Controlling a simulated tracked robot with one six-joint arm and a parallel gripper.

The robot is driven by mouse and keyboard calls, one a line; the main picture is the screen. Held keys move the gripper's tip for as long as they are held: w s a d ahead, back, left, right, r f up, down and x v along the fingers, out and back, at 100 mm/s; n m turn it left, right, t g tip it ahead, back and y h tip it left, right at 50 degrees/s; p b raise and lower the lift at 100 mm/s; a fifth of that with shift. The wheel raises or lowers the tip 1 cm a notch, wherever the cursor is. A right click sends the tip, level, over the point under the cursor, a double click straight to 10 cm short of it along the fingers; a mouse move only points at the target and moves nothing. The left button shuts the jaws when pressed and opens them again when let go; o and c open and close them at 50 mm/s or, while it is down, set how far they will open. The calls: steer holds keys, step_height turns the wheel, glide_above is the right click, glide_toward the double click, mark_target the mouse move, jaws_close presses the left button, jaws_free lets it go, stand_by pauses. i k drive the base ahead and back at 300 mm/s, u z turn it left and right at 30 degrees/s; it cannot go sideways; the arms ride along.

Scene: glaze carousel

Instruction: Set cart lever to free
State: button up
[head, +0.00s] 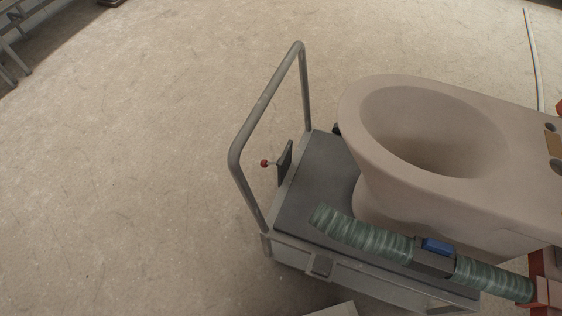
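The grey cart (312,172) stands in the middle of the head view, with a tubular push handle (264,105) rising at its left end. The cart lever (265,163) has a red ball knob on a short stem. The stem points left from a dark upright plate (285,163) at the deck's left edge, inside the handle frame. I see no marking that tells the lever's setting. No gripper fingers show in this view, and nothing is seen touching the lever.
A large unglazed toilet bowl (440,92) stands on the cart deck and fills its right part. Open concrete floor (130,160) lies left of the cart. A metal frame (20,30) stands at the top left. A thin pale line or cable (533,55) runs at the top right.

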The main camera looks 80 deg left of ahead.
mark_target(265, 163)
steer(key=z, duration=1.05)
steer(key=k, duration=2.2)
steer(key=u, duration=1.25)
